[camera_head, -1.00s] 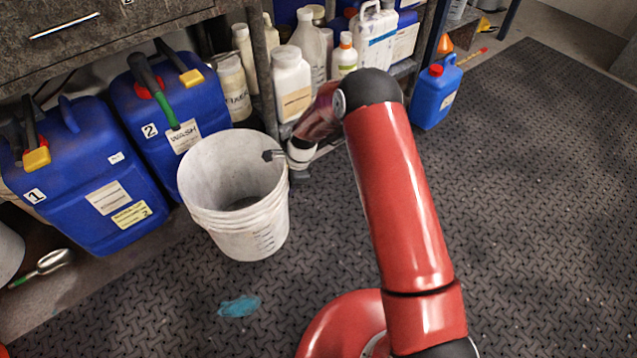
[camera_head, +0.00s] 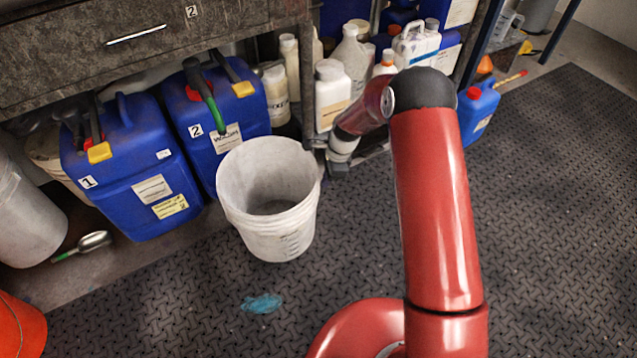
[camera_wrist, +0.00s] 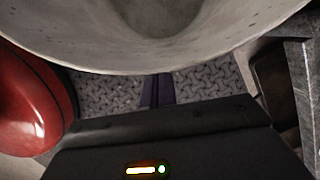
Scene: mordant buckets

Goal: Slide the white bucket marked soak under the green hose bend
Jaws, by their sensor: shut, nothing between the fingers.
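A white bucket (camera_head: 250,225) stands upright on the dark mat in the head view, with faint measuring marks; no "soak" marking can be read. Its pale wall fills the top of the wrist view (camera_wrist: 160,50). A green-ended hose piece (camera_head: 212,112) hangs over the front of the blue jug numbered 2, behind and left of the bucket. My gripper is just right of the bucket in the head view, its fingertips not clearly visible. In the wrist view my gripper's dark fingers (camera_wrist: 157,90) are together and empty, reaching toward the bucket's outer wall; contact cannot be told.
Two blue jugs (camera_head: 130,175) stand behind the bucket under the bench. White bottles (camera_head: 332,95) line the shelf behind my wrist. A grey bucket (camera_head: 28,215), a scoop (camera_head: 93,241) and an orange bucket (camera_head: 20,328) are at left. A blue rag (camera_head: 261,303) lies in front.

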